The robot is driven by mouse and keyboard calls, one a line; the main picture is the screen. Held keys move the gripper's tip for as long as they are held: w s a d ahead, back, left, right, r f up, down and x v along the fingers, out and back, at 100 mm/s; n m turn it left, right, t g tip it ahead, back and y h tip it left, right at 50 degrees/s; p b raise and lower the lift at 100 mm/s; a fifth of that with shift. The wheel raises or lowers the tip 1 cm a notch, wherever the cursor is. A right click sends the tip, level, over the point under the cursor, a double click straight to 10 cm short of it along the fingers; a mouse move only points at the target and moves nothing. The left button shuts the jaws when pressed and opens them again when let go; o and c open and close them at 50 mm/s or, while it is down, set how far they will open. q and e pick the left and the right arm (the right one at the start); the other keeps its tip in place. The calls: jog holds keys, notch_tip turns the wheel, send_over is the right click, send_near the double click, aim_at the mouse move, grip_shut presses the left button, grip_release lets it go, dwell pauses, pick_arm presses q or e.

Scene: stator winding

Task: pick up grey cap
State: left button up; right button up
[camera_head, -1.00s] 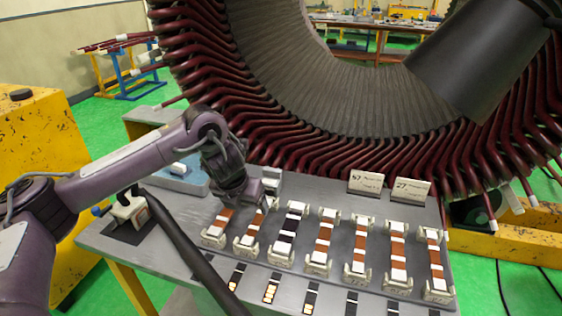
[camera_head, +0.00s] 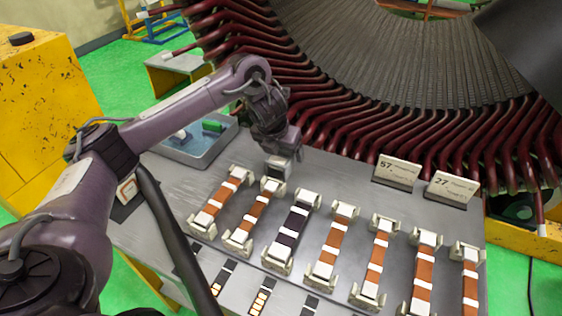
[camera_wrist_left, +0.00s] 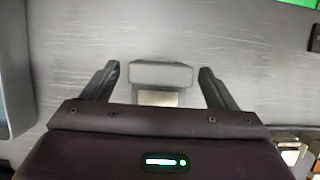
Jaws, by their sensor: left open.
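A small grey cap (camera_head: 279,168) stands on the grey table behind the row of striped bars. My left gripper (camera_head: 281,153) is directly above it in the head view and hides part of it. In the left wrist view the grey cap (camera_wrist_left: 161,76) lies between the two spread fingers of my left gripper (camera_wrist_left: 160,83), with a gap on each side. Its lower part is partly hidden by the gripper body. The gripper is open and holds nothing. My right gripper is not in view.
Several striped bars in white holders (camera_head: 334,240) stand in front of the cap. A blue-grey tray (camera_head: 203,153) with a green item is at left. Number signs (camera_head: 398,172) stand at right. The large stator with dark red coils (camera_head: 360,140) rises close behind the table.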

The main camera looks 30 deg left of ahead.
pick_arm(q)
jog(key=x, duration=0.2)
jog(key=shift+w+f, duration=0.2)
jog(key=shift+f, duration=0.1)
jog(key=shift+s+r, duration=0.1)
jog(key=c, duration=1.1)
